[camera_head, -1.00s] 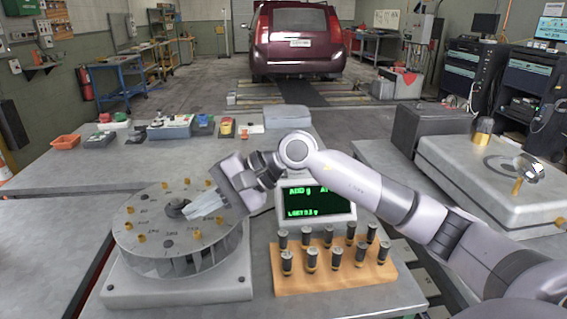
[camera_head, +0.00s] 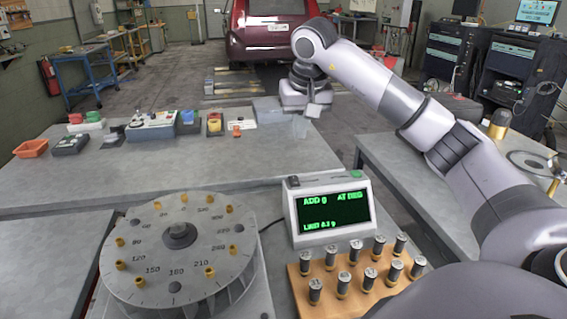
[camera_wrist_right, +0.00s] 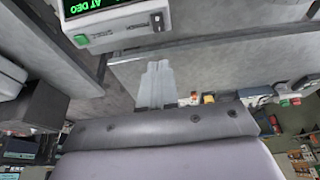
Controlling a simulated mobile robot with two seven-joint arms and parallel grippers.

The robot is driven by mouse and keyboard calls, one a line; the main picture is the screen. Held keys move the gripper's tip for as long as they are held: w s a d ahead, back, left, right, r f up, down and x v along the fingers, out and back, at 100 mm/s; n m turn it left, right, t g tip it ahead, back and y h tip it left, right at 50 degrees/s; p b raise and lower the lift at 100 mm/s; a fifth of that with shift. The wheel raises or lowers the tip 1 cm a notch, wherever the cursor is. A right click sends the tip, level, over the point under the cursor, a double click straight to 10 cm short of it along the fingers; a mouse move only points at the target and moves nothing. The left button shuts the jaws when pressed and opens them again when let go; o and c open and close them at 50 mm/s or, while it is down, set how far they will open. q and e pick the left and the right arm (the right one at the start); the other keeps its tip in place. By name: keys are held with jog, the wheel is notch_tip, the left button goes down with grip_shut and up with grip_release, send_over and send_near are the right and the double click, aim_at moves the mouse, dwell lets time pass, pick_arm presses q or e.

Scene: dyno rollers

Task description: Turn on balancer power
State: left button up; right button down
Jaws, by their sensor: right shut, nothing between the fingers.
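The balancer's grey display box (camera_head: 293,215) stands on the table just right of the round rotor (camera_head: 150,235). Its screen is lit with green text reading "ADD g", "AT DEG" and a limit line. A small dark switch (camera_head: 294,181) is on the box's left end, and a green button (camera_head: 355,175) is on its top right. The right wrist view shows the box at the top with a black switch (camera_wrist_right: 157,22). My right gripper (camera_head: 300,126) is shut and empty, above the table beyond the box. Its fingers show in the right wrist view (camera_wrist_right: 155,85), apart from the box. My left gripper is out of view.
A wooden block (camera_head: 300,270) with several dark cylindrical weights stands in front of the box. A row of small boxes and an orange tray (camera_head: 30,149) lie on the rear table. A red car (camera_head: 265,35) stands beyond.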

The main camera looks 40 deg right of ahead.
aim_at(294, 177)
jog(key=shift+d+r, duration=0.1)
dwell(0.3)
jog(key=x, duration=0.9)
jog(key=p+x, duration=0.1)
jog(key=x, duration=0.4)
jog(key=shift+s+a, duration=0.3)
jog(key=shift+s, duration=0.05)
